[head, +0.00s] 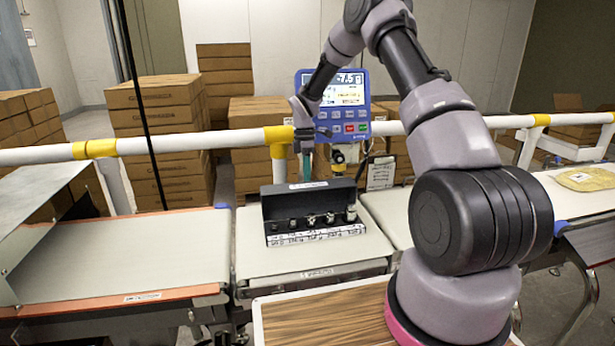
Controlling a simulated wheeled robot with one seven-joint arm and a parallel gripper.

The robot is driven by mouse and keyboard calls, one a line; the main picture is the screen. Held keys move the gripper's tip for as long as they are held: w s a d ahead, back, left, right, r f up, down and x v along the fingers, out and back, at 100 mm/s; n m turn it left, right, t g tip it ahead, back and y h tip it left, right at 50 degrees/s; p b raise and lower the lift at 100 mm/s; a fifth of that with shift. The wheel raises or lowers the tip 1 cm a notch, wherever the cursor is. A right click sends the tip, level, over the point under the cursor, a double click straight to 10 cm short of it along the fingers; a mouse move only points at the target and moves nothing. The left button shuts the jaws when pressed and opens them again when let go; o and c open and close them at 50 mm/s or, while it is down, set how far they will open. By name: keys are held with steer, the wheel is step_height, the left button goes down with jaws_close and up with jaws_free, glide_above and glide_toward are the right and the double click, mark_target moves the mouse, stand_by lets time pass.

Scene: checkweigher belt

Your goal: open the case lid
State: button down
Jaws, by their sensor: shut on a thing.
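The black case (315,229) stands on the middle belt section. Several small metal weights stand in a row inside, behind a white label strip on the front.
A blue scale display (348,90) stands close behind my gripper. A white and yellow rail (205,143) runs across behind the belts. The left belt (120,250) is clear. A wood-grain surface (325,318) lies in front. Cardboard boxes (155,130) are stacked behind.

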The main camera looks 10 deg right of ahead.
stand_by(0.3)
steer(key=c, duration=0.9)
jaws_free()
steer(key=shift+r, duration=0.1)
steer(key=v, duration=1)
steer(key=shift+w+r, duration=0.1)
steer(key=shift+r, duration=0.2)
steer(key=shift+r, duration=0.15)
